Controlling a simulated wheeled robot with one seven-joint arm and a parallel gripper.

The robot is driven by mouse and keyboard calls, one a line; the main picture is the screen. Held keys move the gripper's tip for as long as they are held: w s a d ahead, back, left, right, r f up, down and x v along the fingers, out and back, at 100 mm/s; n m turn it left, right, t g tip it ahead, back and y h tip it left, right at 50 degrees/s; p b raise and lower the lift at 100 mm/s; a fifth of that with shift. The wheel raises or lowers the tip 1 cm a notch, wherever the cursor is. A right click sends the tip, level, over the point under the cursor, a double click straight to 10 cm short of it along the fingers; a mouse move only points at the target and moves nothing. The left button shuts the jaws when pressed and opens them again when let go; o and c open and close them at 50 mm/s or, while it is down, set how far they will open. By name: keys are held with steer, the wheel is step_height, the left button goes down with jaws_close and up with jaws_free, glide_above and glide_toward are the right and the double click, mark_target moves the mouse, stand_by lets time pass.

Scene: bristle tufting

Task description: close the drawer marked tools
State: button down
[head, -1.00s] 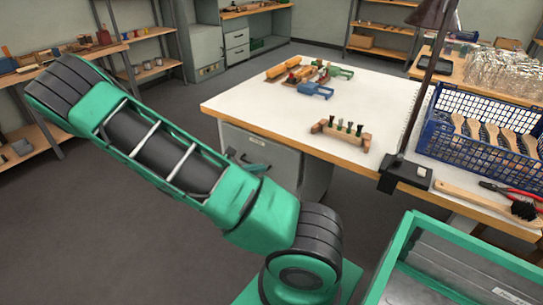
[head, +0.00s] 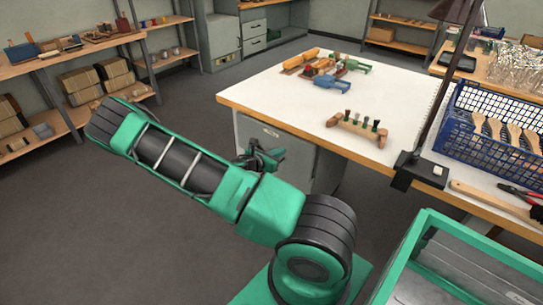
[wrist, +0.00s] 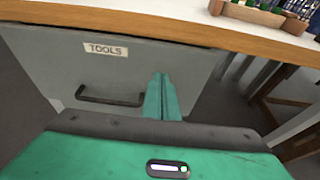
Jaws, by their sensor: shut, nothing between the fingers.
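The grey drawer front marked TOOLS (wrist: 135,75) is below the table's front edge in the wrist view. Its white label (wrist: 105,49) is near the top, with a dark bar handle (wrist: 110,97) beneath. The drawer front also shows in the head view (head: 252,130), partly hidden by my arm. My gripper (wrist: 160,78) is shut and empty, its green fingers together in front of the drawer, right of the handle. In the head view my gripper (head: 277,156) is close to the drawer front. I cannot tell whether it touches, or how far out the drawer is.
The white worktop (head: 290,100) with its wooden edge overhangs the drawer. On it are a wooden block holder (head: 357,128), a blue crate (head: 500,150) of brushes and a dark lamp post (head: 440,110). Open floor (head: 100,220) lies to the left.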

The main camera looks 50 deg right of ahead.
mark_target(291, 144)
steer(key=x, duration=0.2)
steer(key=r+x, duration=0.1)
steer(key=x, duration=0.1)
steer(key=shift+d, duration=0.5)
steer(key=shift+w, duration=0.15)
